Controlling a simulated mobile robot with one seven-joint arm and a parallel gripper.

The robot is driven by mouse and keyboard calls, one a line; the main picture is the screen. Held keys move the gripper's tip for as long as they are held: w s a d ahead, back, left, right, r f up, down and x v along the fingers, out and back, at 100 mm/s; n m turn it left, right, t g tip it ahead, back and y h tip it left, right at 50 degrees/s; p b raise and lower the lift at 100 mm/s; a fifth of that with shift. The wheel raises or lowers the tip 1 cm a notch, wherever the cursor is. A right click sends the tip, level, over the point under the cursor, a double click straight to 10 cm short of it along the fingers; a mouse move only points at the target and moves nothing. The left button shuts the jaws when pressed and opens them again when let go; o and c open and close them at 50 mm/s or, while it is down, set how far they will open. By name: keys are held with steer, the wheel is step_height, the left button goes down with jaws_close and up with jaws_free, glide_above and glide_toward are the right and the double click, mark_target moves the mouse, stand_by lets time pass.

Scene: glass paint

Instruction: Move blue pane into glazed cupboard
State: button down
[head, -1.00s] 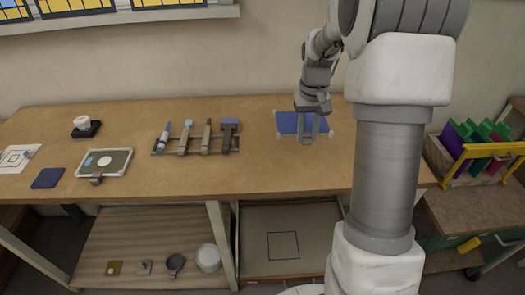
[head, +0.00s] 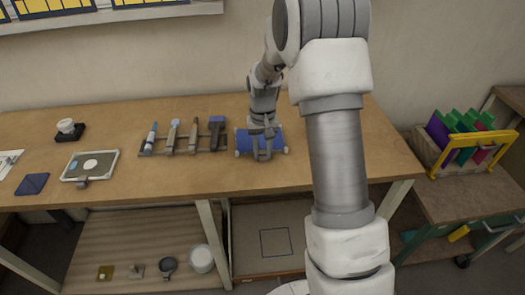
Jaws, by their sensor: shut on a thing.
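The blue pane (head: 277,140) is a flat blue rectangle with pale bits at its front corners. It is at the middle of the wooden bench in the head view, just right of the tool rack. My gripper (head: 262,156) reaches down over it and is shut on it, with the fingers at its front part. The fingers and wrist hide the pane's middle. I cannot tell whether the pane touches the bench or is slightly above it. I can make out no glazed cupboard in this view.
A rack of several tools (head: 182,153) stands close left of the pane. Further left are a framed tray (head: 78,178), a dark blue square (head: 32,184) and a white cup (head: 66,126). A crate of coloured panes (head: 432,165) stands at the right. The bench front is clear.

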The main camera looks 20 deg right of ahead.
steer(key=shift+f, duration=0.1)
steer(key=c, duration=0.6)
jaws_free()
